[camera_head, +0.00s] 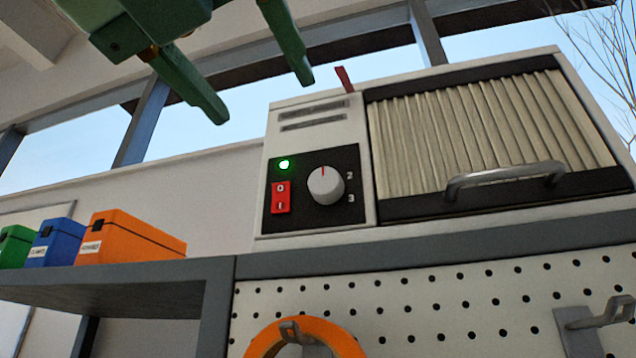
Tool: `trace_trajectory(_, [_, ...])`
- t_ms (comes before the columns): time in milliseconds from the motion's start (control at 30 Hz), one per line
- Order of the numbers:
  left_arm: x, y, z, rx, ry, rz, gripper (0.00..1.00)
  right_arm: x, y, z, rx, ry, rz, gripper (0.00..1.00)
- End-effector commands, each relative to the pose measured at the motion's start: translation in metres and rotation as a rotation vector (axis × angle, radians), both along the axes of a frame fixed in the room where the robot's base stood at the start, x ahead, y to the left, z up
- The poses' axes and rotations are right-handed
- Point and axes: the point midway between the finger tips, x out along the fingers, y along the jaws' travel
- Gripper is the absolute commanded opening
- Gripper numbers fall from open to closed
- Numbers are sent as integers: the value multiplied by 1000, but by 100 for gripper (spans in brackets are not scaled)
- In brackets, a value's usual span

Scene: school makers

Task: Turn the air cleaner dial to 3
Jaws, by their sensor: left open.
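The air cleaner (320,224) is a pale box on a shelf, with a black control panel at its left. Its grey round dial (326,187) has a red mark pointing about straight up. The numbers 2 and 3 are printed to the right of the dial, 3 below 2. A green light (284,164) glows above a red switch (281,197) marked 0 and I. My left gripper (262,97) has green fingers, is open and empty, and hangs up and left of the dial, apart from the cleaner. My right gripper is out of view.
A pleated filter (490,130) with a grey handle (505,178) fills the cleaner's right side. A thin red piece (344,79) sticks up at its top. Orange (130,240), blue (53,243) and green boxes stand on the left shelf. A pegboard (440,290) with hooks and an orange ring is below.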

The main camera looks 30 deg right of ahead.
Motion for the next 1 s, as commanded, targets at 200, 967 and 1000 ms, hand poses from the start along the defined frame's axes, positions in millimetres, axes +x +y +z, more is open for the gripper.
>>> trace_trajectory(200, [30, -41, 3, 4, 3, -4, 57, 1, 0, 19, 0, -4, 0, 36])
trace_trajectory(967, [90, -121, -1, 1, 0, -5, 57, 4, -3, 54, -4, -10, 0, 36])
trace_trajectory(1000, [90, -121, -1, 1, 0, -5, 57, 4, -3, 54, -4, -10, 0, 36])
